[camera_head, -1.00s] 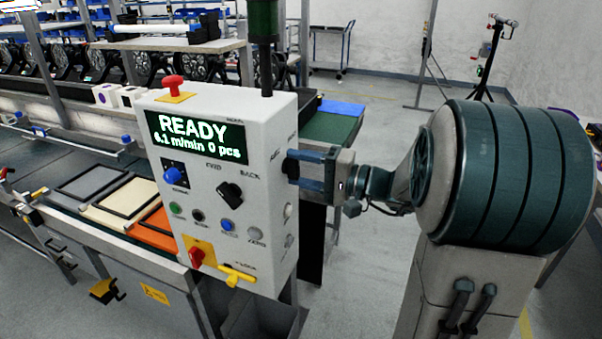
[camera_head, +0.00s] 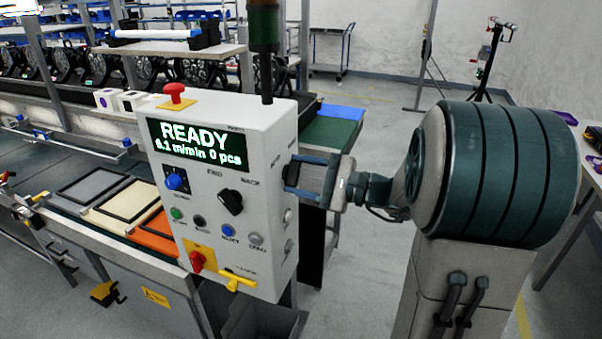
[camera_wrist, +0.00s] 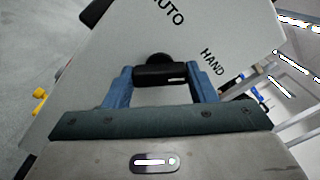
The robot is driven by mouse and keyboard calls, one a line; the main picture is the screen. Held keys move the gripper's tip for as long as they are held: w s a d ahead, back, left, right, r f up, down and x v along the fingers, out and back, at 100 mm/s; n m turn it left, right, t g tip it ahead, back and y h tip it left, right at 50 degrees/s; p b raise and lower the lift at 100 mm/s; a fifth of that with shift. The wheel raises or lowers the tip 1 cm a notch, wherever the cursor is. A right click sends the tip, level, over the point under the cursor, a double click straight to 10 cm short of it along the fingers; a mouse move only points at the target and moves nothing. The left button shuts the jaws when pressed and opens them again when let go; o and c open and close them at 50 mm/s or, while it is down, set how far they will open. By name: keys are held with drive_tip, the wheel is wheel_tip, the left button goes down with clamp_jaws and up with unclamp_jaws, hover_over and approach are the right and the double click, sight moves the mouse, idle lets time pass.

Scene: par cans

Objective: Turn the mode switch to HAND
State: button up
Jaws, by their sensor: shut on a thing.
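The control box (camera_head: 262,180) stands upright with a READY display on its front. In the wrist view its side panel (camera_wrist: 215,30) carries the labels AUTO at the top and HAND at the right. The black mode switch (camera_wrist: 160,72) sits on this side panel between the blue fingers of my gripper (camera_wrist: 162,80), which is shut on it. The switch handle lies across the picture, with a pale mark near its right end. In the head view my gripper (camera_head: 293,172) is against the right side of the box and hides the switch.
The front panel has a black FWD/BACK knob (camera_head: 230,201), a blue knob (camera_head: 177,180), a red mushroom button (camera_head: 174,95) on top, and a yellow handle (camera_head: 238,280) low down. A conveyor (camera_head: 60,220) with framed panels lies left.

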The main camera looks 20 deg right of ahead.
idle(0.6)
drive_tip(key=o, duration=1)
drive_tip(key=shift+d, duration=0.1)
drive_tip(key=b+v, duration=0.2)
drive_tip(key=v, duration=1.1)
drive_tip(key=shift+s+d+b, duration=0.3)
drive_tip(key=shift+b, duration=0.05)
